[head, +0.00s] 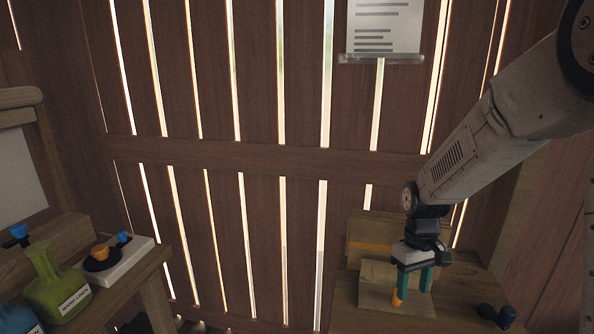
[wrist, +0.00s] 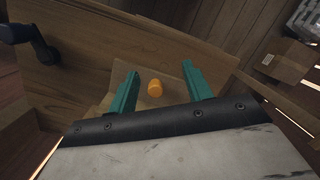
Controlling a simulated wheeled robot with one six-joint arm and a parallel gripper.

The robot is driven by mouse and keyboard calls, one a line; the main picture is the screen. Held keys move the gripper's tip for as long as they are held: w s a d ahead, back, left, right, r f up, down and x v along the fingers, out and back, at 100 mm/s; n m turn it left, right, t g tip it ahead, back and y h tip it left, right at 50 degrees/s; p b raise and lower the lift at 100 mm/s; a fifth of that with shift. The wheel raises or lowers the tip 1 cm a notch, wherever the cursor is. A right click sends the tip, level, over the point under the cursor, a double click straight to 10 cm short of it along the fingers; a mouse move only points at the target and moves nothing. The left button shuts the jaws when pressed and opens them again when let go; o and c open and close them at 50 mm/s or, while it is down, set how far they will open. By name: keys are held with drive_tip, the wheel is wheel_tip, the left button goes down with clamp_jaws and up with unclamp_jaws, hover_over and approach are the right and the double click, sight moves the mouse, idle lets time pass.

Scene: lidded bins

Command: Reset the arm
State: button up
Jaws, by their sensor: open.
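My gripper (head: 413,281) is at the right in the head view, pointing down over a small wooden stand. Its two teal fingers are apart in the wrist view (wrist: 160,88), with nothing held between them. A small orange cylinder (wrist: 155,88) lies below and between the fingers in the wrist view. It also shows in the head view (head: 397,297), just left of the fingers. I cannot tell whether a finger touches it.
A wooden block (head: 372,236) stands behind my gripper. A black handle-like part (head: 497,315) is at the stand's right. At the left, a bench holds a green flask (head: 57,287) and a white tray (head: 137,252). A slatted wooden wall (head: 230,157) closes the back.

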drive_tip(key=s+a+r+m+t, duration=0.1)
drive_tip(key=s+r, duration=0.7)
drive_tip(key=s, duration=0.4)
drive_tip(key=s+r+m+t, duration=0.2)
drive_tip(key=s+r, duration=0.7)
drive_tip(key=s, duration=0.4)
drive_tip(key=shift+a+r+m, duration=0.15)
drive_tip(key=shift+a+m, duration=0.15)
drive_tip(key=shift+a, duration=0.05)
